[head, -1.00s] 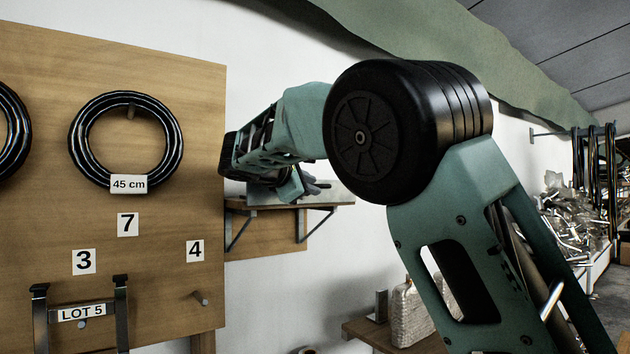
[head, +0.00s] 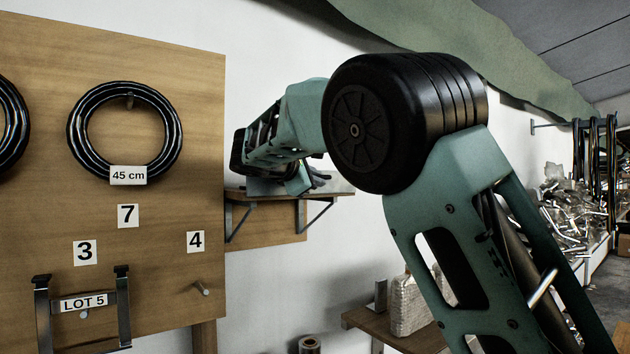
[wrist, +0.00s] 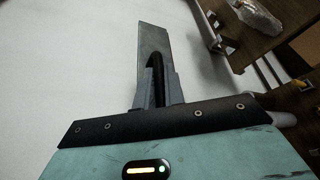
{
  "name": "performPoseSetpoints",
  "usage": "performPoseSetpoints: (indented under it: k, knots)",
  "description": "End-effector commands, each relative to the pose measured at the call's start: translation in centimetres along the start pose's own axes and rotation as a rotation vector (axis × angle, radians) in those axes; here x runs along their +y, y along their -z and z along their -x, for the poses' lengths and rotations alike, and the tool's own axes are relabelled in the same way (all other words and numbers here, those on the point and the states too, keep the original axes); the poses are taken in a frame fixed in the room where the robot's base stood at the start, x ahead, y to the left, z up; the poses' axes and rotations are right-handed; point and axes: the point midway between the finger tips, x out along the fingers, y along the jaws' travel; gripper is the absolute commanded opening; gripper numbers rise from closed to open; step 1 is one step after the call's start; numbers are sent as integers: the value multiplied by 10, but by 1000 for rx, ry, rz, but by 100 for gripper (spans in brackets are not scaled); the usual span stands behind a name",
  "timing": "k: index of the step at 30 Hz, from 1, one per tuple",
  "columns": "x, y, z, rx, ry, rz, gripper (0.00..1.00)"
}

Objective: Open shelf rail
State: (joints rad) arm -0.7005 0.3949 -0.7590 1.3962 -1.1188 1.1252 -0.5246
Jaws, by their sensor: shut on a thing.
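My gripper (wrist: 157,85) shows in the wrist view with its grey fingers close together. It is shut on a flat grey metal strip (wrist: 152,45), which looks like the shelf rail and stands out past the fingertips. In the head view my gripper (head: 318,181) is small and partly hidden by my arm, just above the wall shelf (head: 315,194). A grey piece (head: 262,186) shows at the shelf's left part, below my wrist. Where the strip joins the shelf is hidden.
A wooden board (head: 190,120) with black rings and number labels stands at left. A lower shelf (head: 400,338) holds a wrapped block (head: 410,303). A roll (head: 309,346) shows at the bottom. Bare white wall lies between the shelves.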

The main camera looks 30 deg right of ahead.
Motion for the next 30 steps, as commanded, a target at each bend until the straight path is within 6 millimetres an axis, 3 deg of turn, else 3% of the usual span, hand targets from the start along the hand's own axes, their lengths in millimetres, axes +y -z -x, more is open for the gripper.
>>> performPoseSetpoints:
  k: [11,30]
  knots:
    - [-19,3,-2,-2,-68,-158,0]
    - [-45,6,-2,-7,-248,-575,0]
